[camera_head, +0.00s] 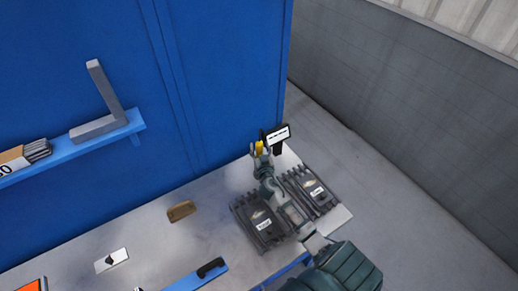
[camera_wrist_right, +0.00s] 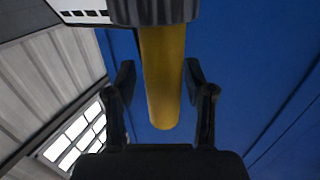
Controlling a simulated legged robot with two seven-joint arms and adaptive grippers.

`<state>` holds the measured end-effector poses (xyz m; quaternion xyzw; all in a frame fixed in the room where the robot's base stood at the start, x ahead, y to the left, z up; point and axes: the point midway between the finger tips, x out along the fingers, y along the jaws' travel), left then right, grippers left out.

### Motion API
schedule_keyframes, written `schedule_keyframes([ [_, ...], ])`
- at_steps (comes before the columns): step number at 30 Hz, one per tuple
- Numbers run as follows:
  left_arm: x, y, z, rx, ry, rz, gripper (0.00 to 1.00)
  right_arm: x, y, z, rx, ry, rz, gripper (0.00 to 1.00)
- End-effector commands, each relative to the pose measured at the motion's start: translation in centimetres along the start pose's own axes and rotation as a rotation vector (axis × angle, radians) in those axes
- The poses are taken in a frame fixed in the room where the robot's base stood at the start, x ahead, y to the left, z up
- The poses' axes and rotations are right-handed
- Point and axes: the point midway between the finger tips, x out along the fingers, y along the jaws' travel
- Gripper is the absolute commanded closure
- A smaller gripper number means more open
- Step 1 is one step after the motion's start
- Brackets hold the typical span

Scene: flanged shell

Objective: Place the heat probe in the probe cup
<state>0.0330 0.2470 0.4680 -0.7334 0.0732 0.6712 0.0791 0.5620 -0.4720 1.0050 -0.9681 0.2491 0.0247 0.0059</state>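A yellow rod (camera_head: 259,148), likely the heat probe, stands at the far end of the table beside a small black-framed display (camera_head: 278,134). In the right wrist view the yellow rod (camera_wrist_right: 162,80) has a rounded end and a dark grey collar (camera_wrist_right: 153,11) at its other end. I cannot tell whether the collar is the probe cup. My right gripper (camera_head: 262,160) is at the rod. In the right wrist view its fingers (camera_wrist_right: 160,82) are apart on either side of the rod, with a visible gap at least on the left. My left gripper is not in view.
Two dark ribbed units (camera_head: 261,223) (camera_head: 314,191) flank my right arm on the table. A brown block (camera_head: 181,211), a white plate (camera_head: 111,260) and a black handle (camera_head: 211,267) lie to the left. A blue wall (camera_head: 230,80) with a shelf (camera_head: 75,147) stands behind.

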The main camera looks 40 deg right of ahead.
Motion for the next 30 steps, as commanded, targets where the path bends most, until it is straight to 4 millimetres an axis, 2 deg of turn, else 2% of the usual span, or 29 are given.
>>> schedule_keyframes([
  [6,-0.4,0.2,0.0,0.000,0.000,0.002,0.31,0.0,0.0,-0.4,-0.001,0.000,0.000,0.47],
  [8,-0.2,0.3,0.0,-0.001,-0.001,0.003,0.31,-0.7,-0.1,-0.2,0.000,0.000,-0.001,0.47],
  [21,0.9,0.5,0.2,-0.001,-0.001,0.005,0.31,-9.8,0.0,0.0,0.002,-0.001,0.000,0.47],
  [25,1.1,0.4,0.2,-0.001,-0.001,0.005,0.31,-11.3,0.0,-0.1,0.002,0.000,0.000,0.47],
  [30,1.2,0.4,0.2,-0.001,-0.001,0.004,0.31,-12.0,0.0,-0.3,0.000,0.001,0.000,0.47],
])
